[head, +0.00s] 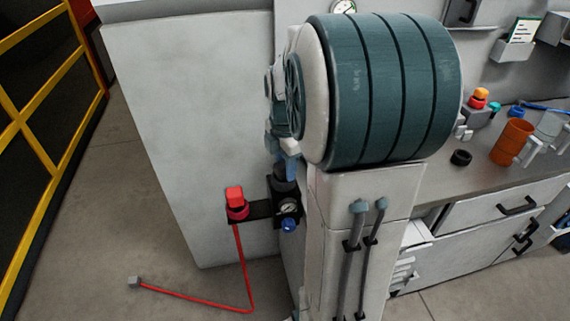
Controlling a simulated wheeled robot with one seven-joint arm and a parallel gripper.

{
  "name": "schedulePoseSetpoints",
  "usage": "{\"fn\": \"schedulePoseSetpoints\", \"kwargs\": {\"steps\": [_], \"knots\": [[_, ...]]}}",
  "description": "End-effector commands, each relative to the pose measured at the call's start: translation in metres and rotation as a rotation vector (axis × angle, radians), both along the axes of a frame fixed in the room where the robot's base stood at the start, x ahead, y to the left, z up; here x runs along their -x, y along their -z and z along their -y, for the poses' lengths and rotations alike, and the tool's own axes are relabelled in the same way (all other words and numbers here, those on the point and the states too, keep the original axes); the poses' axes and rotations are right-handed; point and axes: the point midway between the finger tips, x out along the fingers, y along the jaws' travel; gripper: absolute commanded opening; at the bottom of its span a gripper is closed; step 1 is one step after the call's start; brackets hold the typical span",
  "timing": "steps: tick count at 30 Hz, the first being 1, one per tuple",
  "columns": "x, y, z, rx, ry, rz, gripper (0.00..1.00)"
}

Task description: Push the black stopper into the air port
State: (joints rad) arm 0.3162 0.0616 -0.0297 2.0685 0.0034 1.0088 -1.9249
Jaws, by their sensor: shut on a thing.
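My gripper (288,166) is partly hidden behind the large teal part in the foreground. Its tips point down at the dark top of the air unit (287,208), a black block with a round gauge and a blue knob on the machine's side. A dark rounded piece (284,181) shows right under the tips, and it looks like the black stopper. I cannot separate it clearly from the block. The gripper is shut on it. The air port cannot be made out, and I cannot tell whether the stopper touches it.
A red valve (236,203) sits left of the air unit, and a red hose (195,300) runs from it across the floor. The bench at right holds a black ring (461,157) and an orange cup (511,143). A yellow barrier (45,100) stands at left.

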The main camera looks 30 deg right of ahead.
Motion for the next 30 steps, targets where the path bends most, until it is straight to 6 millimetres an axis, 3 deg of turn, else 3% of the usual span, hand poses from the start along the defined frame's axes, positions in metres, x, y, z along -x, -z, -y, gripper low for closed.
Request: {"fn": "schedulePoseSetpoints", "kwargs": {"steps": [1, 2, 4, 5, 15, 19, 30], "knots": [[0.001, 0.003, 0.0, -0.002, 0.0, -0.005, 0.06], [0.001, 0.003, 0.0, -0.002, 0.0, -0.006, 0.35], [0.001, 0.003, 0.0, -0.002, 0.0, -0.006, 0.54], [0.001, 0.003, 0.0, -0.002, 0.0, -0.006, 0.57], [0.0, 0.001, 0.0, -0.001, 0.0, -0.003, 0.57], [0.0, -0.009, 0.0, 0.0, -0.001, 0.0, 0.57], [0.0, -0.088, 0.0, 0.001, 0.0, 0.001, 0.57]]}}
